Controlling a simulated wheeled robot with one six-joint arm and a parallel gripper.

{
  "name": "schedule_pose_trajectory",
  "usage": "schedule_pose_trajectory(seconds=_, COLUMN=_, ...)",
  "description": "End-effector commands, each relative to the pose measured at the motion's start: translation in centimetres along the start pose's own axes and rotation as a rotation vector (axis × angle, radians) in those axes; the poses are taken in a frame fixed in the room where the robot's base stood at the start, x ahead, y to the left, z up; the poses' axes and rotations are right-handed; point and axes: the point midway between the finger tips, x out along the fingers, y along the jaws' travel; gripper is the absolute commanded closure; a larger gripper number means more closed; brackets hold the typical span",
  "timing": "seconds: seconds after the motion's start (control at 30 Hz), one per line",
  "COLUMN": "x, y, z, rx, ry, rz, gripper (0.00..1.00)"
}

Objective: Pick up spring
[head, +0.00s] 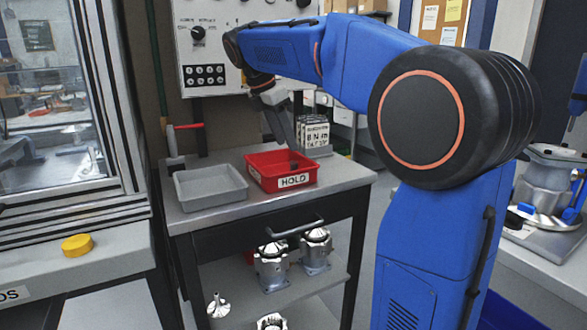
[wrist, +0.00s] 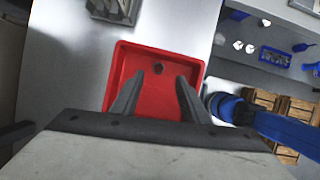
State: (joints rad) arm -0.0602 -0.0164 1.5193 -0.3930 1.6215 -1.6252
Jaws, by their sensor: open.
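A small dark piece, which looks like the spring (wrist: 158,68), lies on the floor of the red bin (wrist: 114,72) near its far wall in the wrist view. In the head view a dark spot that may be the spring (head: 293,165) shows inside the red bin marked HOLD (head: 262,178). My gripper (wrist: 160,79) is open and empty, pointing down into the bin. In the wrist view the small piece shows between and just beyond the fingertips. In the head view my gripper (head: 289,143) is above the bin; its height over the piece is hard to tell.
A grey empty tray (head: 210,187) stands left of the red bin on the metal cart top (head: 340,178). A control panel (head: 215,50) rises behind. Machined housings (head: 272,267) sit on the lower shelf.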

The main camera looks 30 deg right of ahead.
Motion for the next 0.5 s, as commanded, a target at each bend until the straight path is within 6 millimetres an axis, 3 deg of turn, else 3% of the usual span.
schedule_pose_trajectory(seconds=0.1, x=1.7, y=0.0, z=0.0, rx=0.000, ry=0.000, rz=-0.002, gripper=0.59)
schedule_pose_trajectory(seconds=0.37, x=3.3, y=0.0, z=-0.1, rx=0.000, ry=0.000, rz=-0.001, gripper=0.59)
schedule_pose_trajectory(seconds=0.5, x=5.0, y=0.2, z=-0.4, rx=0.000, ry=0.000, rz=-0.003, gripper=0.59)
